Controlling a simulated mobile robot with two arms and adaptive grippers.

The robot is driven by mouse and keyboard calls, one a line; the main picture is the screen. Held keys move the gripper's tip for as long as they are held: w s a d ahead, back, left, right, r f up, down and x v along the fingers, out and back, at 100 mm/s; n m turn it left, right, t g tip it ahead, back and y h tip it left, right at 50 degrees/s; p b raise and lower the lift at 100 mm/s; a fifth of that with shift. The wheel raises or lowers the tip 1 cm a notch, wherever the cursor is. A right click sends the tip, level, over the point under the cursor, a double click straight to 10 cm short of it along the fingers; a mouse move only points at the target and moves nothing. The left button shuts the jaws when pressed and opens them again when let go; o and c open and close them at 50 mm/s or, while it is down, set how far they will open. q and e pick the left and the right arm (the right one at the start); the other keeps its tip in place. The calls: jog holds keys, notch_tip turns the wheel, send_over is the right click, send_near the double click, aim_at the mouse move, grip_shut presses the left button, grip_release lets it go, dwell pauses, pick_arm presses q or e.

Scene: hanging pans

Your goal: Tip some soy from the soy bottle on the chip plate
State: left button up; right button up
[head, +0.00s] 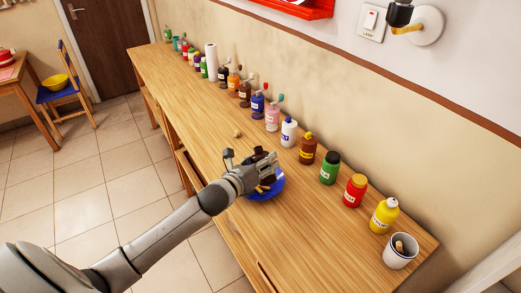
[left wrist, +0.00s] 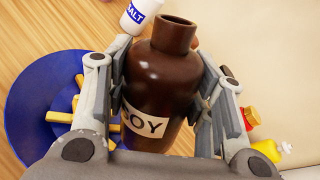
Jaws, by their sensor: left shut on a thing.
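The brown soy bottle (left wrist: 160,75), with a white SOY label, is between the fingers of my left gripper (left wrist: 160,110) in the left wrist view. Its neck is open, with no cap on it. In the head view my left gripper (head: 265,162) is above the chip plate and hides most of the bottle, so I cannot tell its tilt. The blue chip plate (head: 273,192) lies on the counter, partly hidden by the gripper. In the left wrist view the plate (left wrist: 28,95) is left of the bottle, with yellow chips (left wrist: 58,117) on it. No soy flow shows.
A row of bottles stands along the wall side of the wooden counter (head: 215,110), including a white salt bottle (head: 289,132), a green one (head: 330,170) and a yellow one (head: 384,215). A white cup (head: 401,253) stands at the right end. A small brown object (head: 237,133) lies behind the plate.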

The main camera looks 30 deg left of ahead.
pick_arm(q)
jog(key=shift+s+d+f+n+g+p, duration=0.2)
jog(key=shift+d+f+n+g+p, duration=0.2)
jog(key=shift+n, duration=0.3)
jog(key=shift+s+d+f+n+g+h+p, duration=0.15)
jog(key=shift+n+g+h+p, duration=0.3)
jog(key=shift+n+h, duration=0.25)
jog(key=n, duration=0.1)
jog(key=d+n+g+h, duration=0.1)
jog(key=shift+s+f+n, duration=0.2)
jog(key=shift+f+n, duration=0.1)
jog(key=shift+f, duration=0.1)
jog(key=shift+f+g+h+b, duration=0.35)
jog(key=shift+h+b, duration=0.05)
jog(key=shift+b, duration=0.25)
jog(key=shift+r+n, duration=0.2)
jog(key=shift+n, duration=0.1)
jog(key=shift+a+f+m+y, duration=0.1)
jog(key=shift+f+m+y, duration=0.3)
jog(key=shift+m, duration=0.1)
jog(key=shift+m+t, duration=0.3)
jog(key=shift+t, duration=0.1)
jog(key=shift+a, duration=0.1)
